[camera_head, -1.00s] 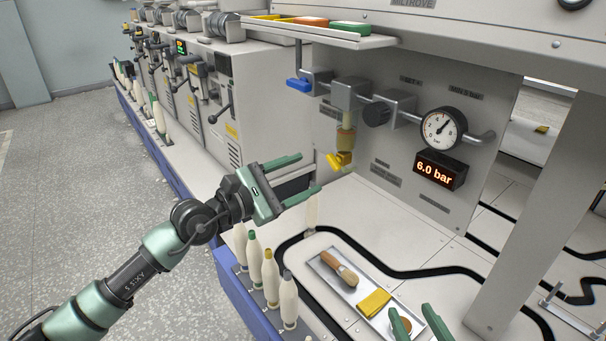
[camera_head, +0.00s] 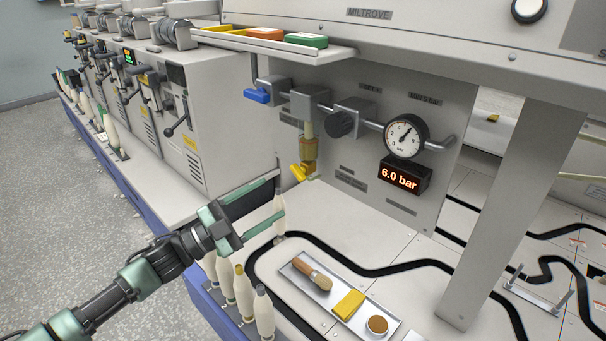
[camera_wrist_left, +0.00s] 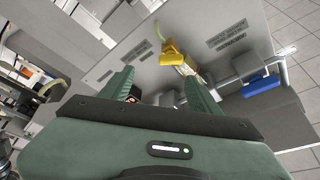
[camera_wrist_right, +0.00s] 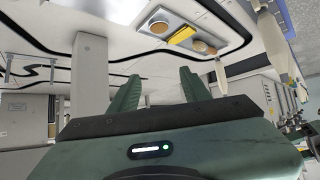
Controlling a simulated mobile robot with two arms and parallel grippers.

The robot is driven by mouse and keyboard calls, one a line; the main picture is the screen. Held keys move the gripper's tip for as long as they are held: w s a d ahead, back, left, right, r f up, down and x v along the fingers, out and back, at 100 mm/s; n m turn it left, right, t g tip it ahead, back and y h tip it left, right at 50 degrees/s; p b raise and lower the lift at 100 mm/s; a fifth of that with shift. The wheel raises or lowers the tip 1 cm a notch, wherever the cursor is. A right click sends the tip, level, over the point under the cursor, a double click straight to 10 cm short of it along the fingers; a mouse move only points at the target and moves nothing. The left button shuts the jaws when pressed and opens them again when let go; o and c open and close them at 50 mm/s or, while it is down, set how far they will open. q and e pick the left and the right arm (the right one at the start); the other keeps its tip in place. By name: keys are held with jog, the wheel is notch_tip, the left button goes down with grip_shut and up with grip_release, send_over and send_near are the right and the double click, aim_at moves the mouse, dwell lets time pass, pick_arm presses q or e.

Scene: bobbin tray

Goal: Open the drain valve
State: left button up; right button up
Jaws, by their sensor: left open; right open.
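The yellow drain valve lever (camera_head: 299,172) hangs at the bottom of the amber filter bowl (camera_head: 308,148), under the grey pipe unit on the panel. It also shows in the left wrist view (camera_wrist_left: 172,52), ahead of and between the fingers. My left gripper (camera_head: 277,207) is open and empty, below and to the left of the lever, apart from it. Its fingers also show in the left wrist view (camera_wrist_left: 160,88). My right gripper (camera_wrist_right: 160,88) is open and empty in the right wrist view. It is out of the head view.
A blue lever (camera_head: 257,96), a dark knob (camera_head: 341,123), a pressure gauge (camera_head: 405,136) and a 6.0 bar display (camera_head: 404,175) are on the panel. Several bobbins (camera_head: 243,290) stand at the front edge. A tray (camera_head: 330,300) holds a brush and yellow cloth. A shelf (camera_head: 270,42) overhangs the valve.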

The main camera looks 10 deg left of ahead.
aim_at(295, 175)
pick_arm(q)
jog(key=w+d+r+n, duration=0.1)
jog(key=w, duration=0.1)
jog(key=w+d+r+n, duration=0.1)
jog(key=d, duration=0.1)
jog(key=w+d+n+b, duration=0.1)
jog(key=w, duration=0.1)
jog(key=shift+w+d+r+t, duration=0.2)
jog(key=shift+w+r+t, duration=0.15)
jog(key=shift+r+t, duration=0.05)
pick_arm(e)
jog(key=w+r+t, duration=0.2)
jog(key=shift+w+a+r+y, duration=0.2)
jog(key=shift+a+r+y, duration=0.1)
jog(key=shift+a+r, duration=0.05)
pick_arm(q)
grip_shut()
